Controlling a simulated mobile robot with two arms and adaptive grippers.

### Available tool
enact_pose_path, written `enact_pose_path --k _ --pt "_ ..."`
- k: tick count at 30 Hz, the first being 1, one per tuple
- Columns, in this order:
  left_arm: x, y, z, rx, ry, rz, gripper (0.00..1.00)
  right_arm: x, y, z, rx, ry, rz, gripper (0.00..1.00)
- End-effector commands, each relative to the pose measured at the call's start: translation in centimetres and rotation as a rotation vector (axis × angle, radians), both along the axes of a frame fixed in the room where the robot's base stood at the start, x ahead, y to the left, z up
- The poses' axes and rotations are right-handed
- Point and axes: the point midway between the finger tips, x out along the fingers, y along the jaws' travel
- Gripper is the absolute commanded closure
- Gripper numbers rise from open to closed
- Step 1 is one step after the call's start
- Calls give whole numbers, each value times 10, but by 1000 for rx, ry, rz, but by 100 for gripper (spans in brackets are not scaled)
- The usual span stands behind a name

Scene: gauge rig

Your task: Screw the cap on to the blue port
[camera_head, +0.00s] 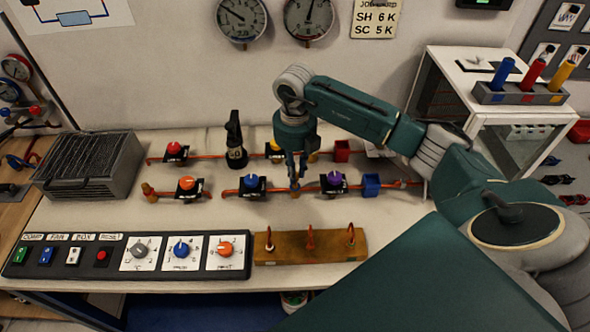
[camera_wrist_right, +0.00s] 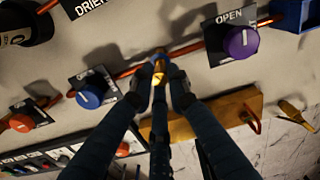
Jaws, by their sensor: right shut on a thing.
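My right gripper (camera_head: 295,184) reaches down to the lower copper pipe, between the blue knob and the purple knob. My left gripper is out of view.
The blue-knob valve (camera_head: 251,183) and purple-knob valve (camera_head: 333,182) flank the gripper closely. A wooden block (camera_head: 270,252) with hooked copper pieces and a switch panel (camera_head: 125,258) lie in front. A black bottle-like object (camera_head: 236,145) stands behind. A grey finned box (camera_head: 88,165) is left.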

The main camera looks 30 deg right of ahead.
Motion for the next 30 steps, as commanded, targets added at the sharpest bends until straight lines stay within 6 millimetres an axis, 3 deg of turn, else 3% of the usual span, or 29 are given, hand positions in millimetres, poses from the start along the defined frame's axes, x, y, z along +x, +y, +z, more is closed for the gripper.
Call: enact_pose_path --k 30 --pt "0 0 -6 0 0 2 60 0 0 -5 0 0 0 100"
